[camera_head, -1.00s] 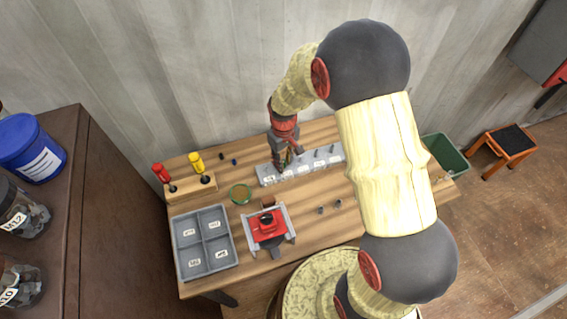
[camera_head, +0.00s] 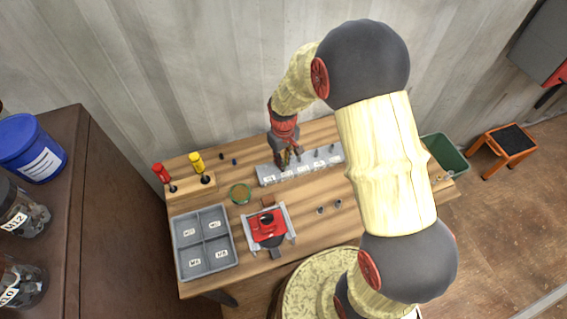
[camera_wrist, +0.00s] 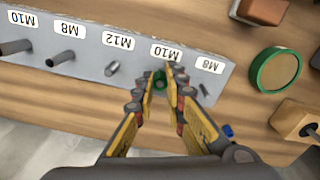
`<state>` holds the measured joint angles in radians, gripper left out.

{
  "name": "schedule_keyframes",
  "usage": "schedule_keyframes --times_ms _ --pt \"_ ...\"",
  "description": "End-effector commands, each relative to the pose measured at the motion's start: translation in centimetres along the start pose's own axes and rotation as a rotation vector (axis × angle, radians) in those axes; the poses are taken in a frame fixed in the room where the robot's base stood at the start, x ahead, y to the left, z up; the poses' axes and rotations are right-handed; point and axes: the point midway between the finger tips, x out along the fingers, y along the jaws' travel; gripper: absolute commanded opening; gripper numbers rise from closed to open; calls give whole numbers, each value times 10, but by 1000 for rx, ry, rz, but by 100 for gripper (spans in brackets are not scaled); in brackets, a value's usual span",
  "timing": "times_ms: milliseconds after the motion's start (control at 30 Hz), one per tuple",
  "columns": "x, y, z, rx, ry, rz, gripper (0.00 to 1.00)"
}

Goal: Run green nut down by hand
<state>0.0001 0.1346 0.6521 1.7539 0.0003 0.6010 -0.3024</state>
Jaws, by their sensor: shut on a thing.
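The grey stud plate (camera_head: 330,157) lies along the back of the bench, with a row of studs and white size labels. In the wrist view the plate (camera_wrist: 85,62) runs across the upper left. A green nut (camera_wrist: 159,83) shows between the fingertips, in front of an M10 label. My gripper (camera_wrist: 160,78) points down at the plate and is shut on the nut. The fingers hide part of the nut and the stud there, so I cannot tell how far down it sits. My gripper also shows in the head view (camera_head: 285,162).
A green-rimmed round dish (camera_head: 240,194), a red vise (camera_head: 267,229) and a grey divided tray (camera_head: 235,252) are on the bench. A wooden block (camera_head: 180,194) holds red- and yellow-handled drivers. Small dark parts (camera_head: 338,203) lie right of the vise. A green bin (camera_head: 447,153) stands at right.

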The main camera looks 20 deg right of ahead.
Motion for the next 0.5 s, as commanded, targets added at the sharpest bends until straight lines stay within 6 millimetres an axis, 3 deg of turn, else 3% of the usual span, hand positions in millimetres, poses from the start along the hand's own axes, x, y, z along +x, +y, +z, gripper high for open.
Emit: schedule_keyframes --times_ms 100,133,500 --pt "0 0 0 37 0 0 0" --pt "0 0 0 44 0 0 13" --pt "0 0 0 42 0 0 34"
